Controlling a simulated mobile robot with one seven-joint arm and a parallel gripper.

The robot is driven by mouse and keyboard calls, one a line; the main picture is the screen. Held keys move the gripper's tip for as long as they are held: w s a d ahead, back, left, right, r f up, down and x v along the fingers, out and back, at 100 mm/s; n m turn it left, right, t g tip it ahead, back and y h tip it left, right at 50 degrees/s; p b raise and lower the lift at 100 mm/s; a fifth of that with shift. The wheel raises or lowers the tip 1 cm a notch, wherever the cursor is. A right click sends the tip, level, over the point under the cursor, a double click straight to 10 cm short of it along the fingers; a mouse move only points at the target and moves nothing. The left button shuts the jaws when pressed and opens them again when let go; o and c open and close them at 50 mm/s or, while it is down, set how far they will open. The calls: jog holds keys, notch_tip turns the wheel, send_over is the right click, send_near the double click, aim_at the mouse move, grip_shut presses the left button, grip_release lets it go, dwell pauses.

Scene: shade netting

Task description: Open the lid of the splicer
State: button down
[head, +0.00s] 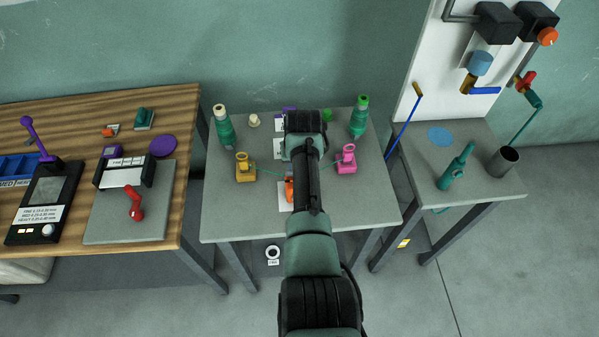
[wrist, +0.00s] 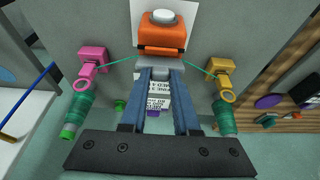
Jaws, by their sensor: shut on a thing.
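The splicer is an orange block with a round white button on top and a grey part beside it. In the wrist view the splicer (wrist: 162,37) is at the top centre, on a white sheet. In the head view the splicer (head: 289,190) shows only as an orange piece left of my arm, which hides the rest. My gripper (wrist: 162,70) reaches the splicer's near edge with its fingers closed in around the part there. I take that part to be the lid, which looks down; the fingers hide how it is held.
Green thread runs to the splicer from a yellow clamp (head: 245,168) and a pink clamp (head: 346,160). Green spools (head: 226,130) and (head: 358,120) stand at the back corners. A wooden bench (head: 60,120) is left, a grey side table (head: 455,205) right. The front of the middle table is clear.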

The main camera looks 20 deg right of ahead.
jog(key=shift+w+d+f+g+b, duration=0.1)
jog(key=shift+w+f+g+b, duration=0.4)
jog(key=shift+b, duration=1.2)
jog(key=g+b, duration=0.1)
jog(key=b, duration=0.6)
jog(key=shift+w+d+y, duration=0.1)
jog(key=shift+w+y, duration=0.2)
jog(key=shift+w, duration=0.05)
jog(key=b, duration=0.3)
jog(key=shift+g, duration=0.3)
jog(key=shift+r+b, duration=0.1)
jog(key=shift+b, duration=0.45)
jog(key=shift+r+g+b, duration=0.3)
jog(key=shift+b, duration=0.8)
jog(key=c, duration=0.6)
grip_release()
jog(key=shift+d+r, duration=0.1)
jog(key=shift+c, duration=0.2)
jog(key=shift+w+r, duration=0.1)
jog(key=shift+r, duration=0.1)
